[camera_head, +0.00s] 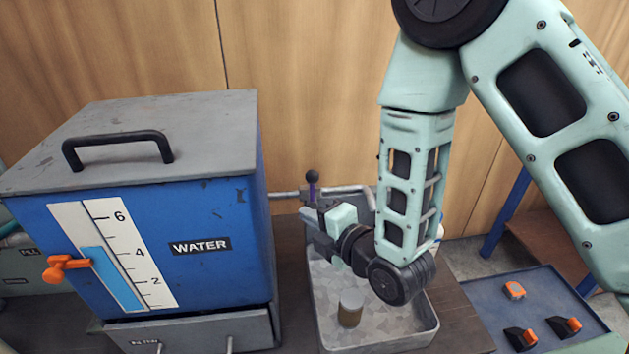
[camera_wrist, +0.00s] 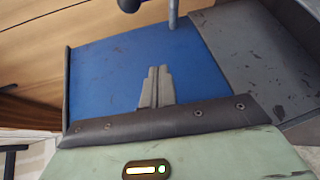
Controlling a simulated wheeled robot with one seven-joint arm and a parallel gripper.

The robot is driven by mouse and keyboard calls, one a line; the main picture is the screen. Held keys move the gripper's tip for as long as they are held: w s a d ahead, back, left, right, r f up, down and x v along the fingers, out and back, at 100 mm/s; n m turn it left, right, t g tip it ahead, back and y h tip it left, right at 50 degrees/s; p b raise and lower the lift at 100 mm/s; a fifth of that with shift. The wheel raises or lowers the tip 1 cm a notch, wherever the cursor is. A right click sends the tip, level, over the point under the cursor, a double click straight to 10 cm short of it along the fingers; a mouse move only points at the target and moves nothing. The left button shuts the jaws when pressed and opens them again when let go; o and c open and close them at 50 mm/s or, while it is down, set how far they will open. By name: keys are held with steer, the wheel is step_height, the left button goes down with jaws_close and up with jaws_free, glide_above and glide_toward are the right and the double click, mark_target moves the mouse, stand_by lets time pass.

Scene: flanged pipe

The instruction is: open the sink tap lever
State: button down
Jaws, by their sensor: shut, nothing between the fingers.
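The pipe runs to the back of the grey metal sink (camera_head: 420,334). My gripper (camera_head: 310,216) is just below and close to the lever in the head view; I cannot tell whether they touch. In the wrist view the closed fingers (camera_wrist: 155,86) show against the tank's blue side, with nothing between them. A dark knob (camera_wrist: 129,4) and a grey pipe (camera_wrist: 173,14) show at the top edge. My wrist hides part of the tap.
The blue water tank (camera_head: 215,265) with a grey lid and handle stands close on the left. An orange valve (camera_head: 66,267) is on its front. A small cylinder (camera_head: 350,309) stands in the sink. A blue tray (camera_head: 480,298) with orange-and-black items is at right.

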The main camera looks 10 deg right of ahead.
mark_target(312, 189)
steer(key=w+b, duration=0.1)
steer(key=b, duration=0.3)
steer(key=w+n+t+b, duration=0.1)
steer(key=b, duration=0.3)
steer(key=shift+w+d+f+n, duration=0.1)
steer(key=shift+w+f+n, duration=0.1)
steer(key=shift+n, duration=0.1)
steer(key=shift+b, duration=1.2)
steer(key=w+p, duration=0.2)
steer(key=w, duration=0.5)
steer(key=shift+w+r, duration=0.15)
steer(key=shift+r, duration=0.1)
